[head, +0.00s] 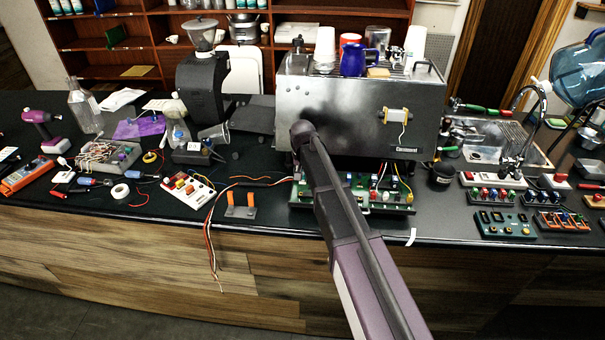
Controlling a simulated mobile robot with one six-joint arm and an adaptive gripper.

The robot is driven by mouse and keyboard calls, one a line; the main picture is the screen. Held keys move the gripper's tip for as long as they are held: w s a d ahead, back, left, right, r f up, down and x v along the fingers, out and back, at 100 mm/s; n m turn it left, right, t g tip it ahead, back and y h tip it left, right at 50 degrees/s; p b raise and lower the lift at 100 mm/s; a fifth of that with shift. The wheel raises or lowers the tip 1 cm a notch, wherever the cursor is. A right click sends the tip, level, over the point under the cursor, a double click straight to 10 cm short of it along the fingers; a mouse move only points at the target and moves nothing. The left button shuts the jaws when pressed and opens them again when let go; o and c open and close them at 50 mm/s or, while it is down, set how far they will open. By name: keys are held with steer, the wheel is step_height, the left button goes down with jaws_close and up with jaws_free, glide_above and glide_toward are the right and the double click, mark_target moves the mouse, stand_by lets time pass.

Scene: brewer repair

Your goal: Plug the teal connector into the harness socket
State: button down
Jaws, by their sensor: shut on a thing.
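My arm rises from the bottom of the head view to a dark joint in front of the steel brewer (365,135). My gripper is not visible; the arm hides the area behind it. I cannot pick out the teal connector. A green circuit board (385,203) sits at the foot of the brewer, with coloured wires and small parts; the arm covers its middle. A bundle of loose wires (212,235) runs from near the board's left side and hangs over the counter's front edge. I cannot tell which part is the harness socket.
An orange two-post holder (240,206) stands left of the board. A white panel with coloured buttons (188,189), tools and tape lie further left. Small control boxes (503,224) and a sink (500,140) are at the right. Cups and a blue jug (357,59) stand on the brewer.

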steer(key=shift+f, duration=0.1)
stand_by(0.8)
steer(key=c, duration=0.5)
jaws_free()
